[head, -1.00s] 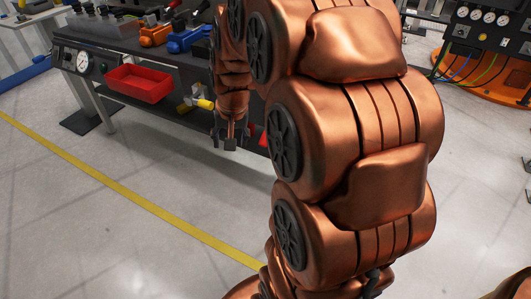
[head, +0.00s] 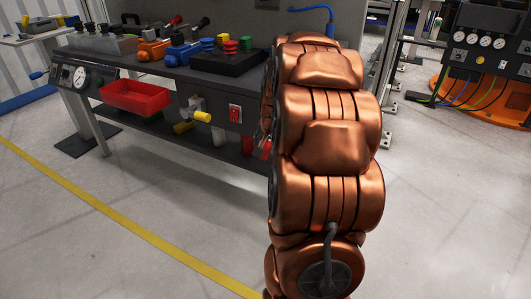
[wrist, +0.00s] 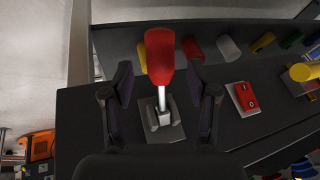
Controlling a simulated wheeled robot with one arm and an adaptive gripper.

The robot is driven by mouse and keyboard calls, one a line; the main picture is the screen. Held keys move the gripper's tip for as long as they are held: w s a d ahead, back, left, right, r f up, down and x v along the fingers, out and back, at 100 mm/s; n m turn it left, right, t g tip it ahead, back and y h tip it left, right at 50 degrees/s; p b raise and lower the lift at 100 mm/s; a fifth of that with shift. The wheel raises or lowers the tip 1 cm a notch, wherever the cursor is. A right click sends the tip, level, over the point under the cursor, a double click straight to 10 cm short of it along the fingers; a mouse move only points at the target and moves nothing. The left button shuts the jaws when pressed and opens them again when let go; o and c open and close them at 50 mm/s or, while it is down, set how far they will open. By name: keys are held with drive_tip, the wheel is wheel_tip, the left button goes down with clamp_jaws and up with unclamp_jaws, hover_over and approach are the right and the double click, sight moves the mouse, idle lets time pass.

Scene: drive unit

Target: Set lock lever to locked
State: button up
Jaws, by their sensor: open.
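The lock lever has a red grip (wrist: 160,55) on a bright metal shaft, which rises from a small grey base plate (wrist: 176,131) on the dark panel. In the wrist view my gripper (wrist: 160,82) is open, with one finger on each side of the lever. Gaps show between the fingers and the lever, so they look apart. In the head view my arm hides my gripper and most of the lever. A small red part (head: 266,149) shows at the arm's left edge, probably the lever's grip.
A red rocker switch (wrist: 246,97) sits on the same panel beside the lever, with a yellow-handled valve (head: 194,112) farther left. A red bin (head: 135,96) is on the bench's left side. Coloured parts stand on the bench top. The floor in front is clear.

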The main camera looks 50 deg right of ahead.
sight(266, 148)
drive_tip(key=x, duration=0.4)
drive_tip(key=shift+w+f+b, duration=0.1)
drive_tip(key=shift+f+b, duration=0.2)
drive_tip(key=shift+b, duration=0.05)
drive_tip(key=shift+d, duration=0.1)
drive_tip(key=shift+c, duration=0.3)
clamp_jaws()
